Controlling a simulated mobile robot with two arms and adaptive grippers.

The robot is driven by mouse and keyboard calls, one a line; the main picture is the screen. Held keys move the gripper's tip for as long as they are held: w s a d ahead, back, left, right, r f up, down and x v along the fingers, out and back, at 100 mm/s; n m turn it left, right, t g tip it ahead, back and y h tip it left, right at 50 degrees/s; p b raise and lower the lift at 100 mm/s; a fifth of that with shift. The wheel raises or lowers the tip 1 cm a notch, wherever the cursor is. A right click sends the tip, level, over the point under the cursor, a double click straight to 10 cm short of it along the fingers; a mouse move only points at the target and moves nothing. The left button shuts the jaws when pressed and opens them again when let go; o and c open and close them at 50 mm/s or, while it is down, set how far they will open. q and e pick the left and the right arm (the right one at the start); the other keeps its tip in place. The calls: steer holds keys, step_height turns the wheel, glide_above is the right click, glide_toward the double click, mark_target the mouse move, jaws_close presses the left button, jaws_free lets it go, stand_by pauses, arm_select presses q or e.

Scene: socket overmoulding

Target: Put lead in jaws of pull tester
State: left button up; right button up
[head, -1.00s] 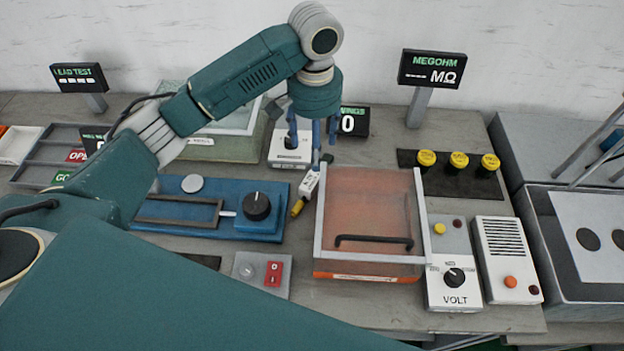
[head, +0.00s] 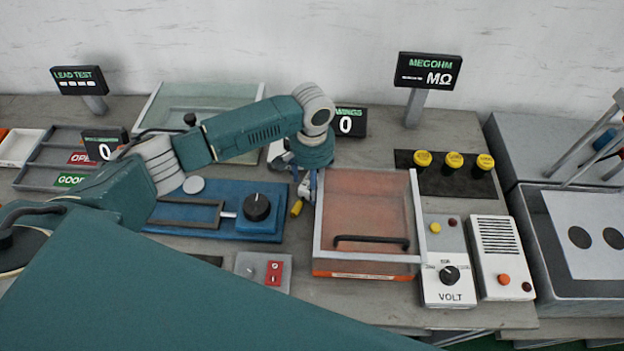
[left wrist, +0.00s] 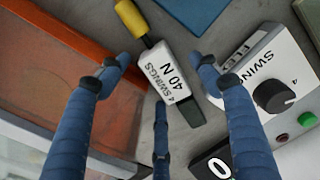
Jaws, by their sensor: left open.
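A small white block marked "40 N" and "4 SWINGS" (left wrist: 165,76), with a yellow end (left wrist: 131,17) and a dark end, lies on the bench. I cannot tell whether it is the lead or a tag on it. My left gripper (head: 306,190) is open just above it; in the left wrist view its blue fingers (left wrist: 160,62) stand around the block, with no clear grip. In the head view the yellow end (head: 296,208) shows below the fingers. A blue fixture with a dark frame and knob (head: 273,228) lies to the left; I cannot tell if it is the pull tester.
A clear-lidded orange box (head: 367,267) stands close right of the gripper. A white box with a knob (left wrist: 292,70) stands close behind. A switch box (head: 249,267) lies in front; yellow buttons (head: 454,160) and a VOLT box (head: 446,292) are right.

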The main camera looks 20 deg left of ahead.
arm_select(q)
steer(key=shift+f, duration=0.2)
steer(key=c, duration=1.4)
steer(key=shift+r, duration=0.1)
step_height(320, 180, up, 19)
steer(key=shift+w+f+b, duration=0.1)
steer(key=shift+b, duration=1)
steer(key=shift+c, duration=0.2)
steer(key=s+a+r+n, duration=0.1)
steer(key=s+r, duration=0.1)
steer(key=s, duration=1.4)
steer(key=shift+a, duration=0.15)
